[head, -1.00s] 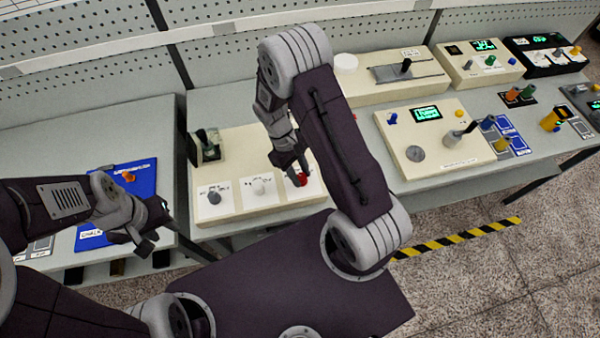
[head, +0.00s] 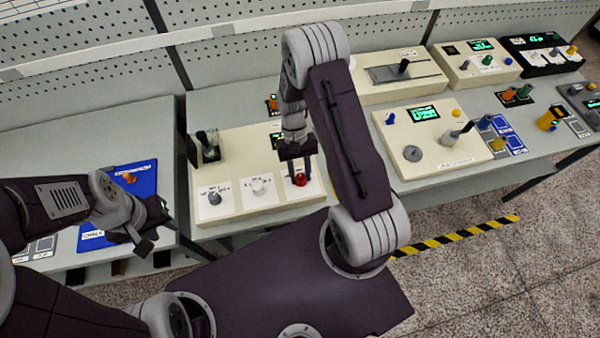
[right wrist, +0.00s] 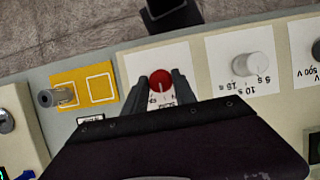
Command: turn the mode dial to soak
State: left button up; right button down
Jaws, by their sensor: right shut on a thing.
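The red knob (head: 301,181), the dial at the right end of the near cream panel, sits on a white label plate. My right gripper (head: 299,176) is over it with its fingers down on either side. In the right wrist view the red knob (right wrist: 160,81) sits between the two fingertips, gripped, with a pale pointer line on its top. Dark print on its plate is partly covered by the fingers, and I cannot read the setting. My left gripper (head: 151,228) is empty, fingers apart, over the front of the left bench.
On the same panel are a white knob (head: 258,187) with seconds marks and a grey knob (head: 214,196). A blue board (head: 118,205) lies on the left bench. Another cream panel (head: 440,150) with a green screen stands to the right.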

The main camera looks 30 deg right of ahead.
jog(key=shift+w, duration=0.1)
dwell(0.4)
jog(key=c, duration=1)
grip_release()
jog(key=shift+c, duration=0.2)
jog(key=b+v, duration=0.1)
jog(key=v, duration=0.8)
jog(key=shift+b, duration=0.4)
